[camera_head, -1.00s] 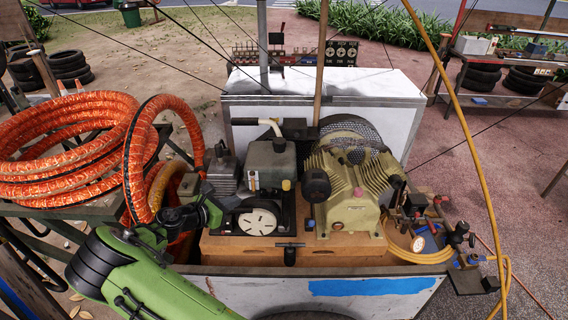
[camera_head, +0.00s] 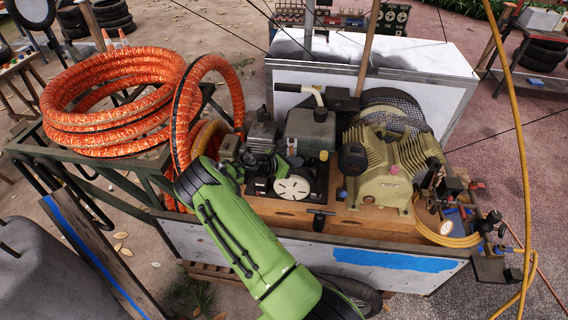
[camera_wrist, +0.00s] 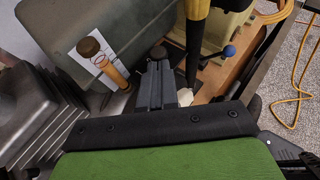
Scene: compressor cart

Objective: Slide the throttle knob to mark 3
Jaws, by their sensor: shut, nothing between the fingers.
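In the wrist view my gripper (camera_wrist: 157,70) is shut and empty, its dark fingers pointing over the engine. A small dark round knob (camera_wrist: 158,52) shows right at the fingertips; it may be the throttle knob, and I cannot tell whether they touch. No mark numbers can be read. A brown round cap (camera_wrist: 88,46) and an orange-brown cylinder (camera_wrist: 116,75) stand to the left, with a pale plate partly hidden between them. In the head view the engine (camera_head: 293,182) with its white disc is on the cart; my forearm hides part of its left side, and my fingertips are not clear there.
The grey tank (camera_head: 310,130) stands behind the engine, and the tan compressor (camera_head: 385,170) is to its right. Orange hose coils (camera_head: 115,105) lie on a rack at the left. A black rod (camera_wrist: 194,55) and a blue knob (camera_wrist: 229,51) are right of my fingers.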

